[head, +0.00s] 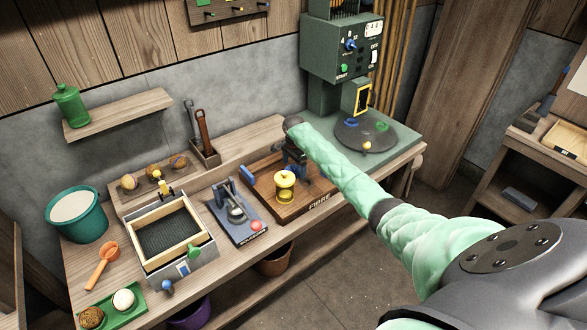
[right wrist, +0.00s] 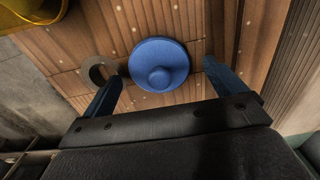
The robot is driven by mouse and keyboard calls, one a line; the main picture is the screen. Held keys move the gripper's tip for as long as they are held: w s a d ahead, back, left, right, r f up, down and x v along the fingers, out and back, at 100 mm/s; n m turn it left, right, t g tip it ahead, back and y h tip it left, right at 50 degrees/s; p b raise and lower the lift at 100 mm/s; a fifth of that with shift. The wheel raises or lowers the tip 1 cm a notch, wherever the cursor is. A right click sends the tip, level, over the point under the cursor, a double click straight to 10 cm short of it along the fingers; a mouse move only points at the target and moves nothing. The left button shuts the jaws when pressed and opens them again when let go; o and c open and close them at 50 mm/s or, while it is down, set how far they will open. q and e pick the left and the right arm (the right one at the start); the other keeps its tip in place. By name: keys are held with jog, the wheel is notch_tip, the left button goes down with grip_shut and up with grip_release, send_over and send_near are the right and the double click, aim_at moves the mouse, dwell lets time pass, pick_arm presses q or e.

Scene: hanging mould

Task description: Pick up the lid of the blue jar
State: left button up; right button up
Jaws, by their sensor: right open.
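The blue lid (right wrist: 158,66), round with a knob in its middle, lies below my right gripper (right wrist: 164,72) in the right wrist view. The two blue fingers are spread on either side of the lid, with visible gaps, and hold nothing. In the head view my right gripper (head: 294,165) is over the wooden board (head: 270,205), just behind the yellow jar (head: 285,188). My arm and gripper largely hide the blue jar there, and its body is covered by the lid from above. My left gripper is not in view.
A grey ring (right wrist: 98,72) lies left of the lid in the right wrist view. The yellow jar's edge (right wrist: 30,12) is at the upper left.

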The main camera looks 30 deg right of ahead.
jog(key=shift+f, duration=0.3)
jog(key=c, duration=1.1)
jog(key=shift+o, duration=0.2)
